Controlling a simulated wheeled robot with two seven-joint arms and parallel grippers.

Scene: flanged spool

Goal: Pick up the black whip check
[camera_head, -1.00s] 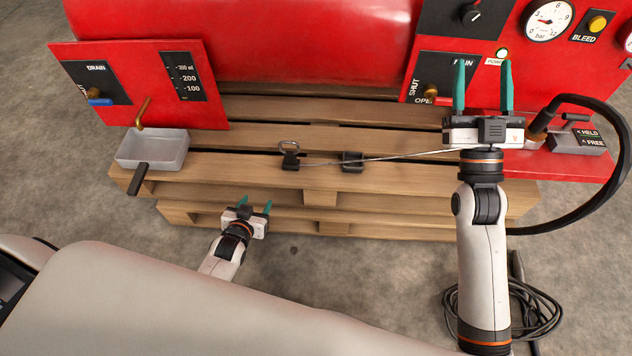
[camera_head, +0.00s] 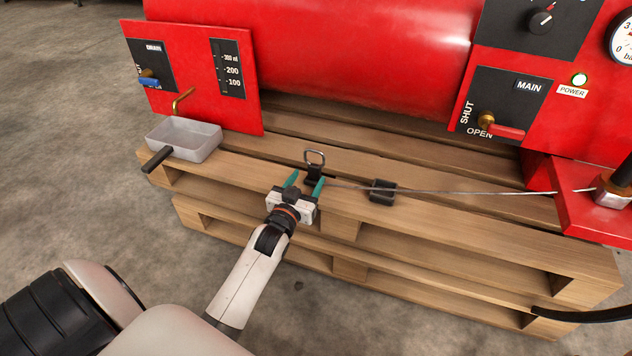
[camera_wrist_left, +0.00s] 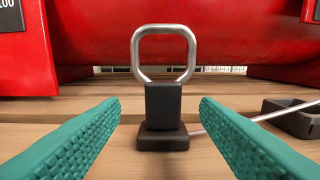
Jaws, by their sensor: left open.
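The black whip check (camera_head: 313,174) stands on the pallet, with a metal ring (camera_head: 315,154) at its top and a thin cable running right. In the left wrist view the whip check (camera_wrist_left: 163,106) is an upright black block on a wider black foot, its ring (camera_wrist_left: 163,34) above. My left gripper (camera_head: 305,182) is open, just in front of the block. In the left wrist view its teal fingers (camera_wrist_left: 160,103) are to either side of the block with gaps; I cannot tell whether the tips reach beside it. My right gripper is out of view.
The wooden pallet (camera_head: 440,250) lies below. A second black block (camera_head: 383,191) sits to the right by the cable (camera_head: 470,192). A grey tray (camera_head: 190,140) is at the left. The red tank (camera_head: 330,50) and red panels stand behind.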

